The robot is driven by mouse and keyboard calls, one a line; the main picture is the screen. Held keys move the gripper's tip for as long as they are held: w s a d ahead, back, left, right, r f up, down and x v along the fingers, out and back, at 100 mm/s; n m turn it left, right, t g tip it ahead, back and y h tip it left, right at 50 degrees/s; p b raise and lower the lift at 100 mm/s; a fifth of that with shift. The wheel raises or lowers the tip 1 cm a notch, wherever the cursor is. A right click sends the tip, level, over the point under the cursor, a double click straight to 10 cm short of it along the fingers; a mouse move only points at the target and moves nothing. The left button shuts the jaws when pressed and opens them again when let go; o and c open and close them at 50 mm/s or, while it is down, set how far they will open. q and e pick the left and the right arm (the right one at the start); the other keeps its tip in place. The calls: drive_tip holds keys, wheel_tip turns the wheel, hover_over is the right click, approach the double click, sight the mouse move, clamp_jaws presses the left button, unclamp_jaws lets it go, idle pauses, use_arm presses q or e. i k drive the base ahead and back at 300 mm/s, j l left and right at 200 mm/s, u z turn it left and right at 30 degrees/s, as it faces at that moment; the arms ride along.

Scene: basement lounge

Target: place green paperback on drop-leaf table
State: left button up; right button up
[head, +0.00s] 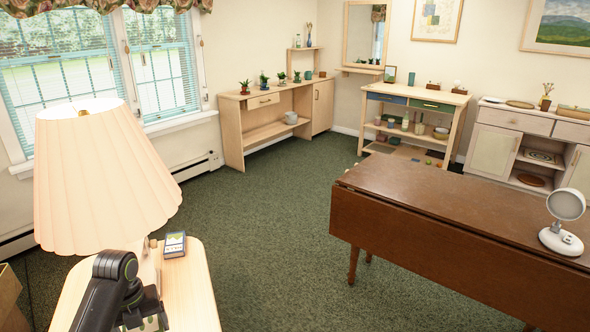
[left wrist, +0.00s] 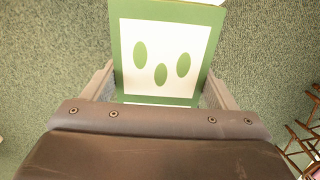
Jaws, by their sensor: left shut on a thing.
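The green paperback (left wrist: 124,50) shows in the left wrist view, with a white panel and three green ovals on its cover. My left gripper (left wrist: 160,88) is shut on it, with one finger at each side edge. Green carpet shows behind and around the book. In the head view my left arm is at the lower left, in front of the lamp and side table; I cannot make out the gripper's fingers there. The drop-leaf table (head: 430,208) is dark brown, at the right, with its near leaf hanging down. My right gripper is not in view.
A white round-headed lamp or fan (head: 562,222) stands on the table's right part; its left part is bare. A pleated lamp (head: 100,180) and a small dark book (head: 174,244) are on the side table (head: 196,290). Open carpet (head: 270,230) lies between the two tables.

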sight(481, 201)
drive_tip(key=i+l+z, duration=0.1)
drive_tip(key=z, duration=0.4)
drive_tip(key=i+l+z, duration=0.1)
drive_tip(key=z, duration=0.4)
drive_tip(key=i+z, duration=0.3)
drive_tip(key=i, duration=0.2)
drive_tip(key=i+j+z, duration=0.25)
drive_tip(key=i, duration=0.2)
drive_tip(key=i+j+z, duration=0.15)
drive_tip(key=i+z, duration=0.15)
drive_tip(key=i, duration=0.15)
